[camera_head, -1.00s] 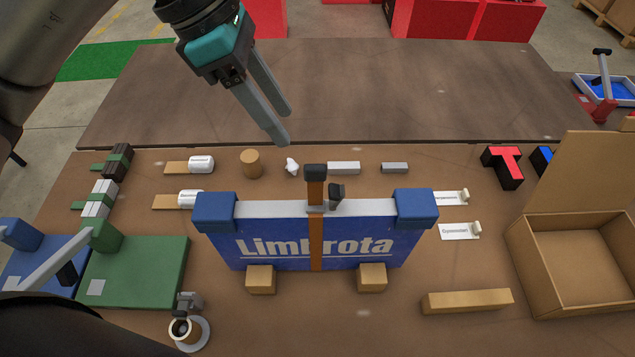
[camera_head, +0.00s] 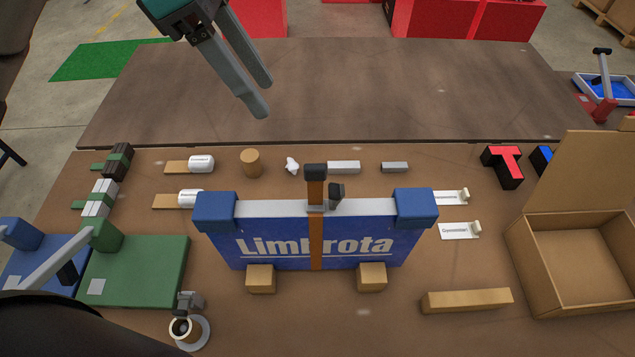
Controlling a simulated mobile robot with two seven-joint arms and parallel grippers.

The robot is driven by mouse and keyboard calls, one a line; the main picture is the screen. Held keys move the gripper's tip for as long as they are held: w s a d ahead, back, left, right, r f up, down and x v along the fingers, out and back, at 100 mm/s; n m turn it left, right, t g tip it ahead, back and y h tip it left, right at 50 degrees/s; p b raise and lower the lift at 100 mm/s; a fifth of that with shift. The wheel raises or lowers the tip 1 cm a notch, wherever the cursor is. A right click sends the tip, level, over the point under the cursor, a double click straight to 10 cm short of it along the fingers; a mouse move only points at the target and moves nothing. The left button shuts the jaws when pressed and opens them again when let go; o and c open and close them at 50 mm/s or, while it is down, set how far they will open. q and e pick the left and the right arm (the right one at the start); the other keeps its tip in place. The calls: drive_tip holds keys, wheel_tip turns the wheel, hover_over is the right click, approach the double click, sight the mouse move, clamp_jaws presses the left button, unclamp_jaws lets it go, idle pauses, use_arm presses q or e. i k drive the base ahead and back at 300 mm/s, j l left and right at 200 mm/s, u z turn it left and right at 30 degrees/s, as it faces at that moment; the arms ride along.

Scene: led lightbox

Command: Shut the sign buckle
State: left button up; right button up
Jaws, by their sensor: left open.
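A blue sign (camera_head: 275,246) with white lettering "Limbrota" stands in the middle of the table, with blue corner blocks and two tan blocks at its foot. A brown strap (camera_head: 316,240) runs down its front. On its top edge a buckle (camera_head: 336,193) with a dark tip stands up, beside a dark-topped strap end (camera_head: 316,172). My left gripper (camera_head: 263,95) is open and empty, above the far dark board, up and to the left of the buckle and well apart from it. My right gripper is not in view.
An open cardboard box (camera_head: 580,265) stands at the right, with a tan bar (camera_head: 467,300) left of it. A green plate (camera_head: 140,272) lies at the left. Several small parts line the table behind the sign. The far board is clear.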

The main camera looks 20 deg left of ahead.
sight(336, 190)
drive_tip(key=k, duration=2)
